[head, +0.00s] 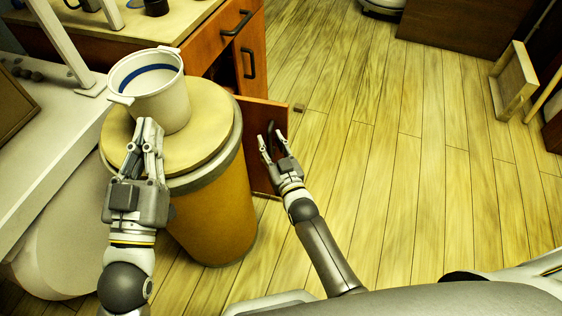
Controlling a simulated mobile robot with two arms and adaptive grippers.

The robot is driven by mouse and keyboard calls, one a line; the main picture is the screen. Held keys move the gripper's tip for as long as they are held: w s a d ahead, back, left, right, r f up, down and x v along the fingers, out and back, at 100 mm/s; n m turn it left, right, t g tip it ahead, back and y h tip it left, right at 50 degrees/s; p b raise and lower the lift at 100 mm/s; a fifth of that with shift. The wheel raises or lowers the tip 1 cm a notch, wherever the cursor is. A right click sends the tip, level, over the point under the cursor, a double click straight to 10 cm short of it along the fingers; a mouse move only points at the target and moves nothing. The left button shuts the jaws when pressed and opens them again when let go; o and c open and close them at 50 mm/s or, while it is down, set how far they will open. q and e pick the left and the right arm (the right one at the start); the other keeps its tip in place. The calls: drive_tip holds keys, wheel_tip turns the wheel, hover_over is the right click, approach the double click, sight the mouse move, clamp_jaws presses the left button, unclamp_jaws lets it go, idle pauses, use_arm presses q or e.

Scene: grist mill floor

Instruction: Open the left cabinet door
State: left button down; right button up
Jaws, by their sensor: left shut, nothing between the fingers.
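The wooden cabinet (212,45) stands at the upper left, partly hidden behind the barrel and pot. One front panel with a dark upright handle (249,63) looks closed. Left of it is a dark gap. A reddish-brown door panel (257,112) stands out from the cabinet front beside the barrel, seemingly the left door swung outward. My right gripper (271,136) is open in front of this panel, its fingers by a dark handle-like shape; contact cannot be told. My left gripper (151,127) is shut and empty, above the barrel in front of the white pot.
A white pot (160,102) with a blue inner band stands on a round wooden barrel (215,215) close to the door. A pale bench (60,135) is at the left. A wooden frame (514,80) stands at the far right. The plank floor (400,170) right of the door is clear.

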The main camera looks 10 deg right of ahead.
use_arm(q)
drive_tip(key=shift+f, duration=0.1)
use_arm(e)
drive_tip(key=s+d, duration=0.1)
drive_tip(key=s, duration=0.9)
drive_tip(key=shift+d, duration=0.35)
drive_tip(key=shift+s, duration=0.1)
